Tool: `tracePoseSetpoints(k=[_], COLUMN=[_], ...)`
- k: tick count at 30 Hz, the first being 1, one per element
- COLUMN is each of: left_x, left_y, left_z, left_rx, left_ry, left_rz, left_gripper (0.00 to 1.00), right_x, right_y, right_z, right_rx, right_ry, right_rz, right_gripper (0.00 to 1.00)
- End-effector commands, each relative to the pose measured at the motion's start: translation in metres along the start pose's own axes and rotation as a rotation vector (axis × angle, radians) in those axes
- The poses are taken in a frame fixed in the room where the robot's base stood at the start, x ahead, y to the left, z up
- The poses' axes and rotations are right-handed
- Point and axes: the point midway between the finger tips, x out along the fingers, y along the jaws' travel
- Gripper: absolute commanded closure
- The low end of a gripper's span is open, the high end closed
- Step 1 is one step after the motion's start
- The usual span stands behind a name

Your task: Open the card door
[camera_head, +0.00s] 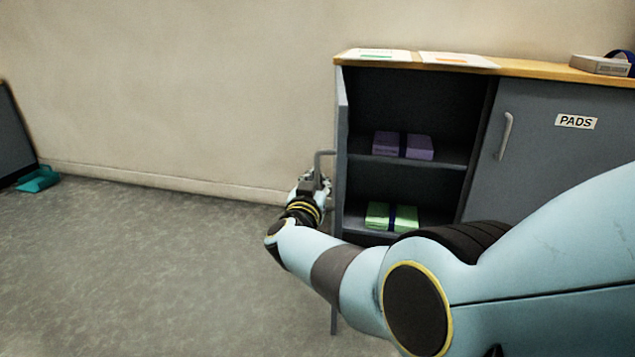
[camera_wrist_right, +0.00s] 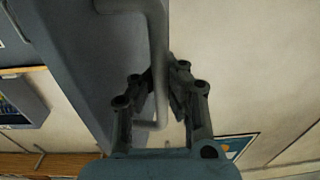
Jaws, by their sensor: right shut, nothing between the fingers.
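The card door (camera_head: 342,125) is the grey left door of the low cabinet. It stands swung open and shows almost edge-on, so the shelves behind it are exposed. Its bar handle (camera_head: 322,153) sticks out to the left. My right gripper (camera_head: 318,183) is at the handle, on the outer side of the door. In the right wrist view the door panel (camera_wrist_right: 85,50) fills the left, and the handle (camera_wrist_right: 158,50) runs down to my shut fingers (camera_wrist_right: 167,88). The fingers overlap the handle there, but hold nothing. My left gripper is not in view.
Purple packs (camera_head: 388,145) and green packs (camera_head: 377,216) lie on the open cabinet's shelves. The closed PADS door (camera_head: 545,160) is to the right. Papers (camera_head: 455,60) and a box (camera_head: 600,65) lie on the wooden top.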

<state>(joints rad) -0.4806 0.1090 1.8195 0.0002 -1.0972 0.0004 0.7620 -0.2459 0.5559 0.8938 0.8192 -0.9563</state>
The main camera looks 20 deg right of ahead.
Motion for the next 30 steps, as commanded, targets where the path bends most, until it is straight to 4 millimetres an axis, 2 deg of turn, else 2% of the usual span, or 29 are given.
tracePoseSetpoints(k=[1,5,13,30], left_x=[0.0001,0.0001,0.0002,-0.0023], left_y=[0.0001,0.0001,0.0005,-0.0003], left_z=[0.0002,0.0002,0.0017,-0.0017], left_rx=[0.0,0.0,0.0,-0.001], left_ry=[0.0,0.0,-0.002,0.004], left_rz=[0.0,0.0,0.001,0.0], left_gripper=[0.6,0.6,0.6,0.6], right_x=[-0.007,-0.0071,-0.0041,-0.0017], right_y=[-0.0032,-0.0033,-0.002,-0.0004], right_z=[0.0079,0.0081,0.0048,0.0014], right_rx=[-0.001,-0.001,0.0,0.001], right_ry=[-0.016,-0.016,-0.01,-0.002], right_rz=[-0.006,-0.006,-0.005,-0.023], right_gripper=[1.0,0.98,0.64,0.64])
